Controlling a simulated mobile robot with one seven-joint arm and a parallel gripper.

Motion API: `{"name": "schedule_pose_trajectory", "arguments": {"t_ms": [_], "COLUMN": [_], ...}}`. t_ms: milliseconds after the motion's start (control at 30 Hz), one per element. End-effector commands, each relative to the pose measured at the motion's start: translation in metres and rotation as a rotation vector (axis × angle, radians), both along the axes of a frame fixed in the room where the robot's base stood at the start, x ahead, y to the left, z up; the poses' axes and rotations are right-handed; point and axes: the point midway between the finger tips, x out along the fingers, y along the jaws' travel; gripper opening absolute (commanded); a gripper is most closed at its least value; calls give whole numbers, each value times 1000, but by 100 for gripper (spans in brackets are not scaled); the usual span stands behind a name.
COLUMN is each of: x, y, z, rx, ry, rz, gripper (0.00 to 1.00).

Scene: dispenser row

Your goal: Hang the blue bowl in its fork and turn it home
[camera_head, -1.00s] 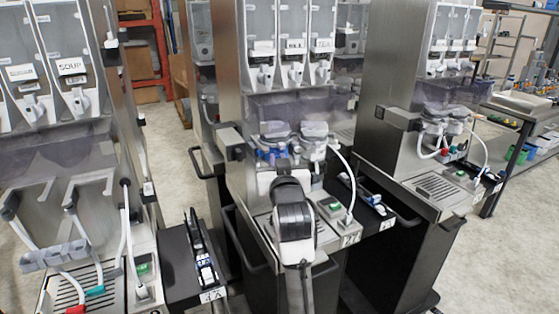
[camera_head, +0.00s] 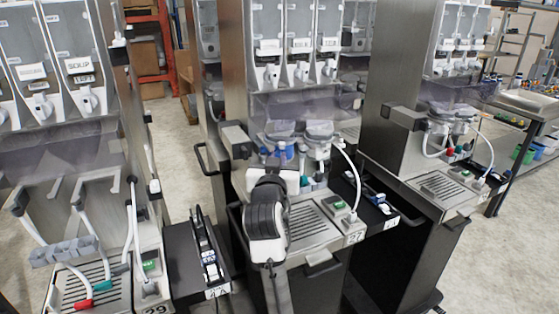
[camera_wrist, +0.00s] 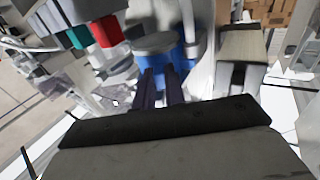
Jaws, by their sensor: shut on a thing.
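The blue bowl (camera_wrist: 153,62) is at the middle dispenser, under a rounded grey top in the wrist view. My gripper (camera_wrist: 162,88) has its dark fingers shut against the blue part. In the head view my white and black wrist covers the fingers and most of the bowl; blue parts (camera_head: 287,150) show just above it. More blue shows right of the fingers in the wrist view; I cannot tell whether it is the same piece. The bowl's fork is hidden, so I cannot tell how the bowl sits in it.
Red (camera_wrist: 106,32) and teal (camera_wrist: 75,38) pieces are close on the left in the wrist view. The middle dispenser's grated tray (camera_head: 322,220) lies below, with a white hose (camera_head: 350,172) at right. Other dispensers stand left (camera_head: 75,150) and right (camera_head: 395,105).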

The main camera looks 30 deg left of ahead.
Motion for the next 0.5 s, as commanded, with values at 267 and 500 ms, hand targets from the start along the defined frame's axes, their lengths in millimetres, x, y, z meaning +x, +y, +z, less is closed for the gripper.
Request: {"name": "schedule_pose_trajectory", "arguments": {"t_ms": [267, 500], "x": [0, 0], "y": [1, 1], "z": [1, 0], "rx": [1, 1], "ry": [-2, -2], "rz": [-20, -19], "gripper": [0, 37]}}
